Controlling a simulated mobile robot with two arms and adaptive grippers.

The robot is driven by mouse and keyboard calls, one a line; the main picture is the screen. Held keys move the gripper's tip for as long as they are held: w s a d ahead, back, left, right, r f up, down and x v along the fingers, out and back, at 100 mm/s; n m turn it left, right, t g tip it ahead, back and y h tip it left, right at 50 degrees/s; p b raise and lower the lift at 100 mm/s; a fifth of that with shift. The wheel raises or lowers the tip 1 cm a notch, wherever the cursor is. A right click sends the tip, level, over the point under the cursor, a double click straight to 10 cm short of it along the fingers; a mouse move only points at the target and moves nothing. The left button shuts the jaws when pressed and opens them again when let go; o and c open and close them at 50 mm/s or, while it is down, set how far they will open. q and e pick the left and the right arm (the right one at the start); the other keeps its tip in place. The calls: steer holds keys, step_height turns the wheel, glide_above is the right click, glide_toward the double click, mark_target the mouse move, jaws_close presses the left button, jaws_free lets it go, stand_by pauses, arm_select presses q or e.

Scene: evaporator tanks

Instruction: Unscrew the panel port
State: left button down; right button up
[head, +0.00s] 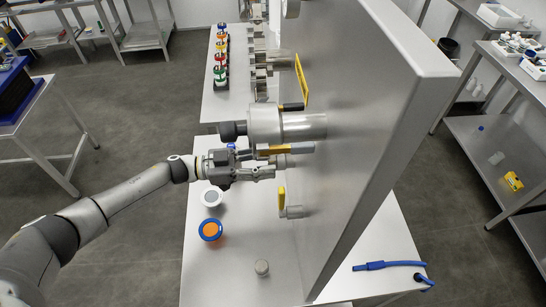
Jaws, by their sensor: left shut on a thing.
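An upright steel panel (340,140) fills the middle of the view. Several metal ports stick out from its left face. My left gripper (266,171) reaches in from the left and is shut at a small metal panel port (284,161), just below a large steel cylinder (290,125). The fingers partly hide what is between them, so I cannot tell how far the port is threaded in. A lower port (293,212) with a yellow tag (282,197) is free. My right gripper is not in view.
A white bench (235,260) runs under the panel. On it are a white ring-shaped cap (211,196), a blue-and-orange cap (210,230) and a small grey cylinder (262,267). A blue hose (375,265) lies right of the panel. Coloured bottles (220,60) stand behind.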

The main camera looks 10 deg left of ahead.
arm_select(q)
steer(key=shift+w+d+r, duration=0.1)
steer(key=shift+r, duration=0.3)
steer(key=n, duration=0.5)
steer(key=shift+p, duration=0.35)
steer(key=c, duration=1.3)
jaws_free()
steer(key=shift+c, duration=0.2)
steer(key=shift+o, duration=0.8)
steer(key=shift+s+f, duration=0.15)
steer(key=shift+s, duration=0.05)
